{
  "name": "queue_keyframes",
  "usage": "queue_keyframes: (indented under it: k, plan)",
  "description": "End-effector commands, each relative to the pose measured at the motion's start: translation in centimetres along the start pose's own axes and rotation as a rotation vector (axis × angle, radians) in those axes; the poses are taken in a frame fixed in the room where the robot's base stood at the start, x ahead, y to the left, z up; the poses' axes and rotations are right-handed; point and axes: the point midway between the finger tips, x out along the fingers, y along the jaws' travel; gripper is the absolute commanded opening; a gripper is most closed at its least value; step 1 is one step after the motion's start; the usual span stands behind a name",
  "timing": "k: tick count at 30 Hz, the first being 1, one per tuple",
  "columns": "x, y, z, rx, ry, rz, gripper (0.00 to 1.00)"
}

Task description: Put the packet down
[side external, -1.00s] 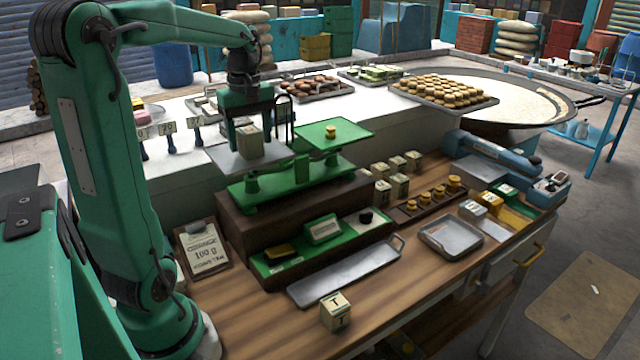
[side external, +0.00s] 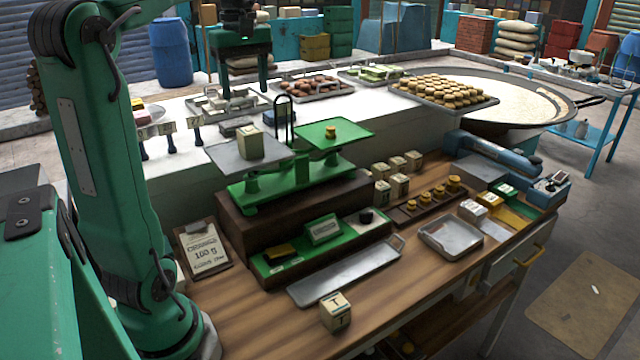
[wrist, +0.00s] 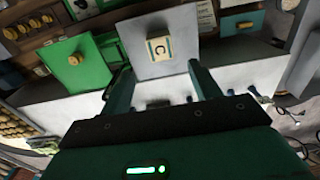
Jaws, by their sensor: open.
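The packet (side external: 250,142), a small cream block, stands upright on the grey left pan (side external: 226,158) of the green balance scale (side external: 262,190). In the wrist view the packet (wrist: 158,48) shows a dark letter C on its top and sits on the grey pan (wrist: 182,68). My gripper (side external: 243,92) is open and empty, up above and behind the packet, clear of it. In the wrist view its two fingers (wrist: 162,78) are spread apart, with the packet beyond their tips. A brass weight (side external: 330,132) sits on the green right pan (side external: 352,128).
Several cream packets (side external: 398,186) and a wooden rack of brass weights (side external: 432,195) stand right of the scale. A packet marked T (side external: 336,312) stands at the front. An empty long tray (side external: 345,274) lies before the scale. Trays of sweets (side external: 445,92) are behind.

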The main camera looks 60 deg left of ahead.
Motion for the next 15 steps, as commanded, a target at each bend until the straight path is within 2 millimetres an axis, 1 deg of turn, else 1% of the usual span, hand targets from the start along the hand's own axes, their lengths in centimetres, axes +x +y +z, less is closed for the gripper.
queue_keyframes:
  k: [5,15]
  plan:
    - [-0.52,0.01,-0.01,0.000,0.000,0.001,0.62]
    - [-0.52,0.00,0.00,0.000,0.000,0.000,0.62]
